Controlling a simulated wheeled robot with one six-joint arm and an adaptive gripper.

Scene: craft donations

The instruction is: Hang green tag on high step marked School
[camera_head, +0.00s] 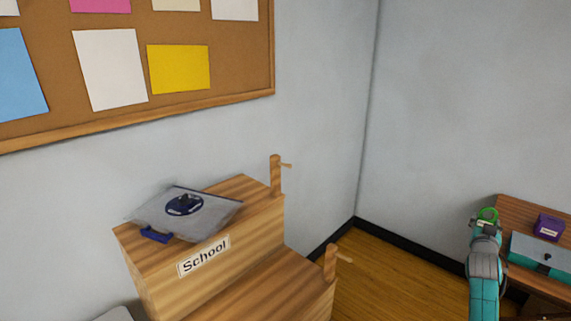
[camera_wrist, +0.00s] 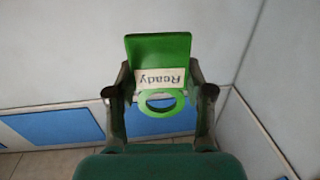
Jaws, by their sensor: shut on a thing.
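The green tag (camera_wrist: 158,48) is held between the fingers of my gripper (camera_wrist: 160,92) in the wrist view. It has a round hole and a white label reading "Ready", upside down there. In the head view the green tag (camera_head: 488,213) shows as a small ring at the tip of my gripper (camera_head: 486,224), far right. The wooden high step (camera_head: 150,265) carries a "School" label (camera_head: 204,256) on its front. A wooden post (camera_head: 276,176) with a short peg pointing right stands at its right end, bare. My gripper is well right of it, apart.
A grey pouch (camera_head: 218,212) with a dark blue disc and blue handle lies on the high step. A lower step (camera_head: 262,290) has a similar bare post (camera_head: 330,262). A table (camera_head: 515,212) at right holds a purple box (camera_head: 548,227) and a teal-and-grey case (camera_head: 540,254). Open floor lies between.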

